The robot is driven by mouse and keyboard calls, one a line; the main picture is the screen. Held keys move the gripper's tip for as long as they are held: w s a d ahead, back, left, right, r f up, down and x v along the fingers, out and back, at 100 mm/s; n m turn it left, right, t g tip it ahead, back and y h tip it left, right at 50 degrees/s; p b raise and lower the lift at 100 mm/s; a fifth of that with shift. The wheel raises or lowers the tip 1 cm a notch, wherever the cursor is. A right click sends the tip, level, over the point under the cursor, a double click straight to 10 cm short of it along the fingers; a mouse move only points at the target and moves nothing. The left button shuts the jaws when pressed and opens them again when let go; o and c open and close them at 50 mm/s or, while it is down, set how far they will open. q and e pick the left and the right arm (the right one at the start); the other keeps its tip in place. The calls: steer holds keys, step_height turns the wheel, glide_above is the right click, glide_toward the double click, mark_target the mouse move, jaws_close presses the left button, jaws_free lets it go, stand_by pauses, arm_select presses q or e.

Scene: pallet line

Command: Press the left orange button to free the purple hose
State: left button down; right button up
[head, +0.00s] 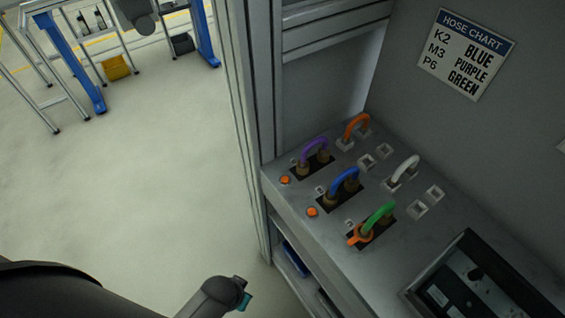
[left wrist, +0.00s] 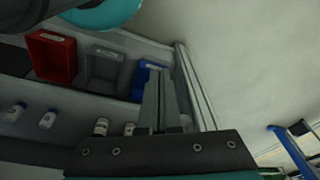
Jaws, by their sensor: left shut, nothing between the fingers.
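The left orange button (head: 285,180) is on the grey sloped panel, at its left edge beside the purple hose (head: 314,145). The purple hose is a loop with both brown ends seated in a dark slot. A second orange button (head: 312,212) is beside the blue hose (head: 343,182). The green hose (head: 379,216) has an orange part at its lower end. My left gripper (left wrist: 162,105) shows in the left wrist view with its fingers shut and empty. In the head view only my left arm shows, at the bottom, below and left of the panel. My right gripper is not in view.
An orange hose (head: 357,125) and a white hose (head: 405,167) stand behind. A dark screen (head: 485,280) lies at right; a hose chart (head: 463,53) hangs above. A cabinet post (head: 245,130) borders the panel. Red (left wrist: 52,57) and grey bins (left wrist: 103,68) sit under it.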

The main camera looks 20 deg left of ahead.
arm_select(q)
steer(key=w+d+r+m+t+p, duration=0.1)
steer(key=w+r+m+p, duration=0.2)
steer(key=r, duration=0.7)
steer(key=w+d+r+m+t+h+p, duration=0.15)
steer(key=w+r+p, duration=0.25)
steer(key=r, duration=0.6)
steer(key=w+d+r+m+y+p, duration=0.1)
steer(key=w+r+p, duration=0.25)
steer(key=r, duration=0.65)
steer(key=w+d+r+m+t+h+p, duration=0.1)
steer(key=w+d+r+m+t+h, duration=0.3)
steer(key=w+m, duration=0.6)
steer(key=w+a+f+m, duration=0.3)
steer(key=w+a+m, duration=0.1)
steer(key=m, duration=1)
steer(key=shift+w+y+p, duration=0.35)
steer(key=shift+w, duration=0.05)
steer(key=shift+m+g, duration=0.25)
